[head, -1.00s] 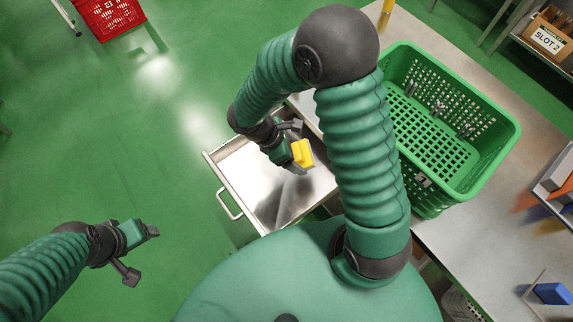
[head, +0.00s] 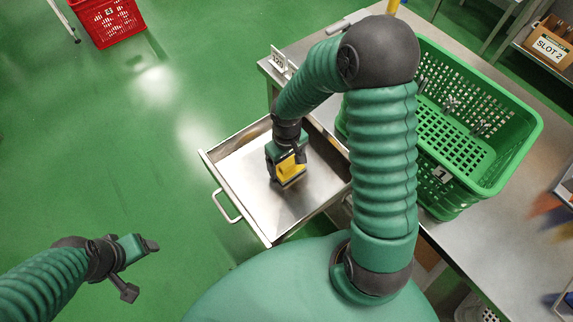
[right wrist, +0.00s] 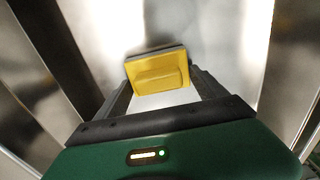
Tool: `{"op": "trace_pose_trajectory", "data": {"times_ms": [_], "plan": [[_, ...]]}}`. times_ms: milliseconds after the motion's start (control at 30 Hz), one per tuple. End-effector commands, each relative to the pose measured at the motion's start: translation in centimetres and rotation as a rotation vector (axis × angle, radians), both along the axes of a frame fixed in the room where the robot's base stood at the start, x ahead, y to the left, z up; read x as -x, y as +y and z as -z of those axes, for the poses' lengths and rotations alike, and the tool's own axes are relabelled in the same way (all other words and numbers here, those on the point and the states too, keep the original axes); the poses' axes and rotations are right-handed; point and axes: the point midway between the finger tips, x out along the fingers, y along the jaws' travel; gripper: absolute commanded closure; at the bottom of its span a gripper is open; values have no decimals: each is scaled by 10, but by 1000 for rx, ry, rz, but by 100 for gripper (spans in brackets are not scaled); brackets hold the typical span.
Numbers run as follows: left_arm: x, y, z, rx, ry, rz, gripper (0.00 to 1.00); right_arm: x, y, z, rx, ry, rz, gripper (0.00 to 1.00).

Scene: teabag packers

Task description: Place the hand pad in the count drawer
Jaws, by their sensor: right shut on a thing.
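The hand pad (head: 289,168) is a small yellow block with a dark grey layer. My right gripper (head: 287,176) is shut on it, inside the outline of the drawer; the gap to the drawer floor is hard to judge. In the right wrist view the pad (right wrist: 158,70) sits between the two fingers (right wrist: 165,90) with bare metal beyond it. The count drawer (head: 237,139) is an open, shallow steel drawer with a handle on its left side; no other thing shows in it. My left gripper (head: 140,268) is open and empty over the green floor at lower left.
A green basket (head: 530,130) stands on the steel table (head: 480,245) right of my right arm. A red crate (head: 108,22) is on the floor at upper left. A small label stand (head: 279,59) is at the table's far corner. The floor left of the drawer is clear.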

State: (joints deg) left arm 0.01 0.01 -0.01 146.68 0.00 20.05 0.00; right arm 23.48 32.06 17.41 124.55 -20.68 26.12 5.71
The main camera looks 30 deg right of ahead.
Motion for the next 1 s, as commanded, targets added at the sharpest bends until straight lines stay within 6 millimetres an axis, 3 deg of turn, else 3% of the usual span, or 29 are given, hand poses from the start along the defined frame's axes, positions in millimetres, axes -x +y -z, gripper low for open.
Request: {"op": "trace_pose_trajectory", "data": {"times_ms": [167,200,333,567,667,1000], "plan": [[0,0,1,0,0,0,31,0,0,4,1,0,-1,67],[0,0,1,0,0,0,31,0,0,4,1,0,-1,16],[0,0,1,0,0,0,31,0,0,3,1,0,-1,0],[0,0,0,0,0,0,31,0,0,2,1,0,-2,0],[0,0,-5,0,0,0,31,-1,0,-9,2,-3,-1,0],[0,0,-35,0,0,0,31,-1,-1,-92,3,-4,-1,0]]}}
